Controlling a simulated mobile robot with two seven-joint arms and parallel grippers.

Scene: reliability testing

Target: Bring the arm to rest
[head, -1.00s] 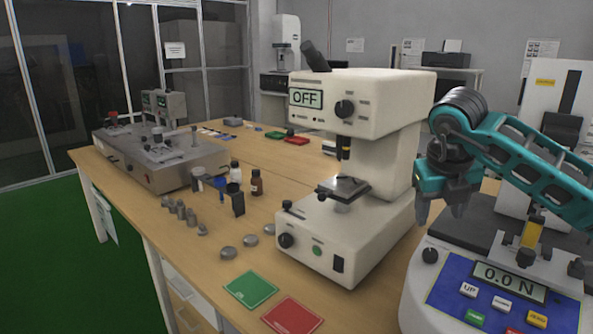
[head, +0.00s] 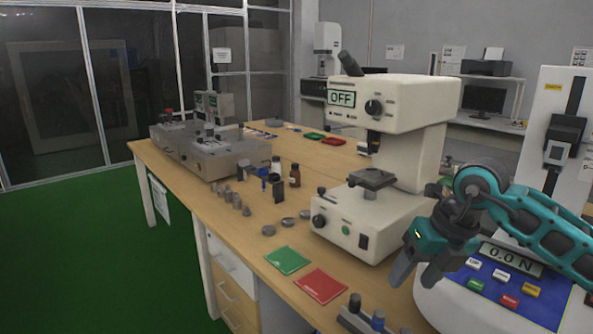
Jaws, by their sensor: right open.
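My right gripper (head: 418,272) is on a teal and black arm that comes in from the right. Its fingers point down and to the left, spread apart with nothing between them. It hangs in front of the force tester (head: 500,285), whose display reads 0.0 N, and to the right of the base of the white microscope-like tester (head: 405,105), whose display reads OFF. The gripper hides part of both machines' edges. My left gripper is not in view.
A green card (head: 288,260) and a red card (head: 321,286) lie on the wooden table near its front edge. A block with knobs (head: 370,318) is below the gripper. Bottles (head: 295,176) and small metal weights (head: 236,201) stand left of the tester. Green floor (head: 90,250) is clear at left.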

